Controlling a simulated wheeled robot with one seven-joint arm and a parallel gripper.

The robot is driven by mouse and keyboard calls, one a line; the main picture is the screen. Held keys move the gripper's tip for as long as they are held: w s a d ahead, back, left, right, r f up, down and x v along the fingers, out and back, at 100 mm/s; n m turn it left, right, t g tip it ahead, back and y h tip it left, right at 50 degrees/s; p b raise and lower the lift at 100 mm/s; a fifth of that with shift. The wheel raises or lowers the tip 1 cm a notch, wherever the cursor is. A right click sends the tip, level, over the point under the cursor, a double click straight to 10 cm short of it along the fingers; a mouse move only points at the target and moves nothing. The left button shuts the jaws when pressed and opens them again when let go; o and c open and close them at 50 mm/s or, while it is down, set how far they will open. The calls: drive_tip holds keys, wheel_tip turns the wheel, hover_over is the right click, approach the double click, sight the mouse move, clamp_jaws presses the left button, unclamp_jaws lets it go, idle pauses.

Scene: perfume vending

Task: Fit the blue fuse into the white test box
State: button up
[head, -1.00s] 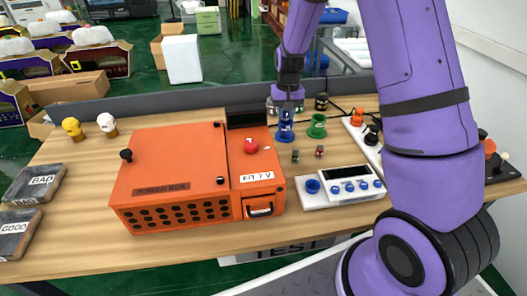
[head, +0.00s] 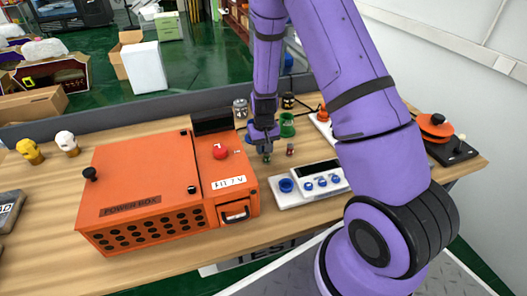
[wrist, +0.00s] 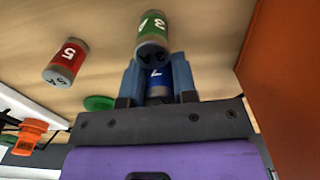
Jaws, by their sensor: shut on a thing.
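The white test box (head: 307,184) lies at the right of the table in the head view, with a dark display, several blue knobs and a blue round part (head: 286,185) at its left end. My gripper (head: 263,140) is behind it and to its left, low over the table. In the wrist view my gripper (wrist: 159,82) is shut on the blue fuse (wrist: 157,77), marked 7, between its two blue-grey fingers. The green fuse (wrist: 151,35), marked 3, stands close by the blue fuse; whether they touch I cannot tell. In the head view the blue fuse is hidden.
The red fuse (wrist: 66,62) stands beside the green one. A green spool-like holder (head: 287,125) is just behind my gripper. The orange power box (head: 145,195) fills the table's left-centre. An orange-and-black device (head: 436,128) lies far right.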

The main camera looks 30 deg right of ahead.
drive_tip(key=shift+f, duration=0.95)
drive_tip(key=shift+f, duration=0.1)
drive_tip(key=o, duration=0.9)
